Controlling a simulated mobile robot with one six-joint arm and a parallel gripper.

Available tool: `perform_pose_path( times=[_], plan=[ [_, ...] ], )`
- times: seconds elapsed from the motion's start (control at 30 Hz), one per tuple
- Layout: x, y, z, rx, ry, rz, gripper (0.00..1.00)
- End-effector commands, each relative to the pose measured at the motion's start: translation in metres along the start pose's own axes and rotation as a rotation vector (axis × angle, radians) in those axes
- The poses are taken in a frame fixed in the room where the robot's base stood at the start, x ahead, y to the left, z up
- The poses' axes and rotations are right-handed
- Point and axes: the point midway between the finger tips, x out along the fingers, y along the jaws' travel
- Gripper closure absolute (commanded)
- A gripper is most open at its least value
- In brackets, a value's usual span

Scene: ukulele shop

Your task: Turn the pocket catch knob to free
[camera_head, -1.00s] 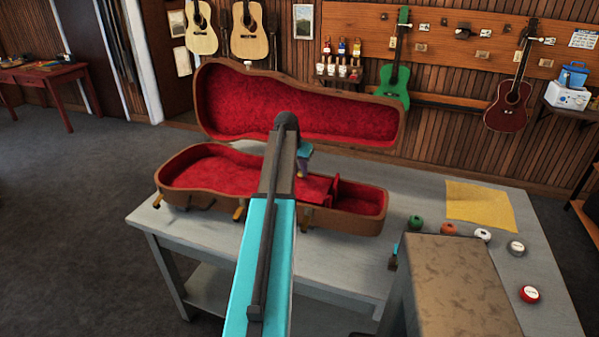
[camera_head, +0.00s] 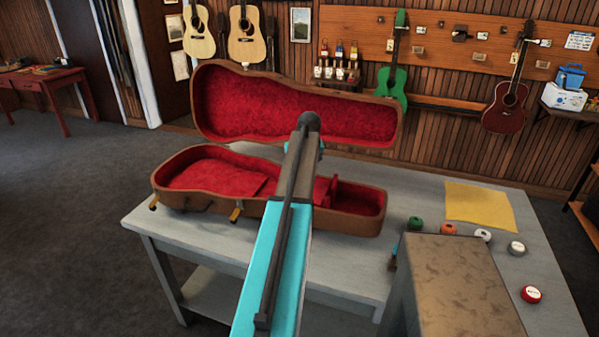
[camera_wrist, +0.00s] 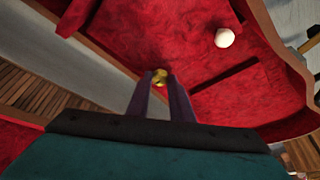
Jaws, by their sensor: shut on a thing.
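A small brass-coloured knob (camera_wrist: 160,77) sits between the two fingertips of my gripper (camera_wrist: 160,80) in the wrist view. I take it for the pocket catch knob. The fingers are closed on its sides and its markings are too small to read. Red plush lining lies behind it. In the camera_head view, the open instrument case (camera_head: 362,224) lies on the grey table, with its red-lined lid (camera_head: 290,108) raised behind. A red partition (camera_head: 325,190) shows in the case to the right of my arm. My arm hides the knob and fingers there.
A white round thing (camera_wrist: 224,37) shows on the red lining at the upper right of the wrist view. A yellow cloth (camera_head: 480,205) and several small round items lie on the table's right side. A brown box-like block (camera_head: 460,285) stands in front right.

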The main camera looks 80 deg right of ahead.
Motion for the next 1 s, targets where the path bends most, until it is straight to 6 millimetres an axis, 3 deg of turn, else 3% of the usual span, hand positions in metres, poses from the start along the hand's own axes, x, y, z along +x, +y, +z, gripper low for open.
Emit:
perform_pose_path(
  times=[0.3,0.8,0.83,0.93,1.0],
  plan=[
    [0.0007,0.0032,0.0023,-0.119,-0.006,-0.049,1.00],
    [0.0004,0.0033,0.0027,-0.141,-0.007,-0.057,1.00],
    [0.0004,0.0033,0.0027,-0.141,-0.007,-0.057,0.79],
    [0.0004,0.0032,0.0023,-0.141,-0.006,-0.057,0.62],
    [0.0003,0.0029,0.0018,-0.141,-0.005,-0.057,0.61]
  ],
)
